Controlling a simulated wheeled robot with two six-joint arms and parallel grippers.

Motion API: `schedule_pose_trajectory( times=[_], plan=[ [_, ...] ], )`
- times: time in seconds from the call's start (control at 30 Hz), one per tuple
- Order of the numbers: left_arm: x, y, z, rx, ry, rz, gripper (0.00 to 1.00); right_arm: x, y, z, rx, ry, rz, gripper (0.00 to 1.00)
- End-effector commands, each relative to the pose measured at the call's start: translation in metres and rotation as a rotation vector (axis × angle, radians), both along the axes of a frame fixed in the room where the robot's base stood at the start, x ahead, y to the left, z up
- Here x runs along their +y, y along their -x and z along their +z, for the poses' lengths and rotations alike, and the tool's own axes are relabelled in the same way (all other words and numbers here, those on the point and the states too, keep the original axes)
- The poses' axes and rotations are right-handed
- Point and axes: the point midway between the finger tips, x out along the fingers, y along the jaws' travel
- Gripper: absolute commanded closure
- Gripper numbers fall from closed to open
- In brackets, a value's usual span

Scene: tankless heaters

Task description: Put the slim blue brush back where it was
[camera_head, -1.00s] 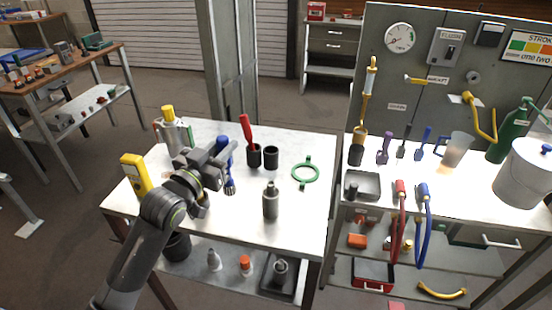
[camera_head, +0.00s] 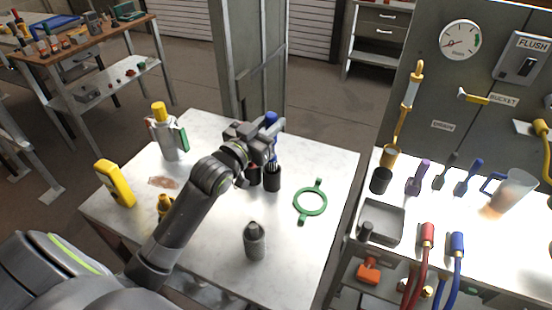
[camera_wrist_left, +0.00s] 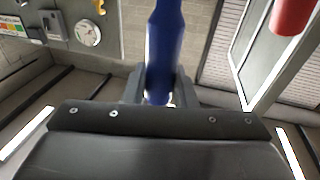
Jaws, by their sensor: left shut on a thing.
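My left gripper (camera_head: 264,138) is shut on the slim blue brush (camera_head: 272,119), handle up and bristles down. In the left wrist view the blue handle (camera_wrist_left: 164,45) stands between the fingers of the gripper (camera_wrist_left: 160,88). The brush's bristles are at the mouth of the right black cup (camera_head: 272,180); I cannot tell how far inside they are. The left black cup (camera_head: 254,175) stands beside it, partly hidden by my arm. A red handle (camera_wrist_left: 292,14) shows near the brush in the left wrist view; my gripper hides it in the head view. My right gripper is out of view.
A green ring (camera_head: 310,202) lies right of the cups, and a grey bottle (camera_head: 255,242) stands in front. A yellow meter (camera_head: 115,184) and a yellow-capped bottle (camera_head: 168,140) stand left. Other brushes, including a blue one (camera_head: 468,177), are at the right bench. The white tabletop (camera_head: 215,265) has free room in front.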

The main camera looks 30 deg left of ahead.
Motion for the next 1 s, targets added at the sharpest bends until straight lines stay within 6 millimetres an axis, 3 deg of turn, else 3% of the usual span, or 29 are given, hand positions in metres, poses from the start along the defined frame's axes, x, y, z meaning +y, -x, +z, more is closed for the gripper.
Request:
schedule_pose_trajectory(
  times=[0.03,0.17,0.5,0.9,0.93,1.0],
  plan=[
    [0.0,0.0,-0.012,0.004,0.004,0.0,1.0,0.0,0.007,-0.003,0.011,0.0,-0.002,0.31],
    [0.0,0.0,-0.029,0.0,0.003,0.0,1.0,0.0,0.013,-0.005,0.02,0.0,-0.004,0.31],
    [0.0,0.0,-0.069,-0.001,0.001,0.001,1.0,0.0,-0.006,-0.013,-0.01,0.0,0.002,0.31],
    [0.0,0.0,-0.074,-0.002,0.0,0.0,1.0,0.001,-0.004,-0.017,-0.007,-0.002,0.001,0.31],
    [0.0,0.0,-0.074,-0.002,0.0,0.001,0.74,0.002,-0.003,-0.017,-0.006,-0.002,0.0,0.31],
    [0.0,0.0,-0.073,-0.002,0.0,0.001,0.65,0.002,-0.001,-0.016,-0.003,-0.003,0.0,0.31]
  ],
)
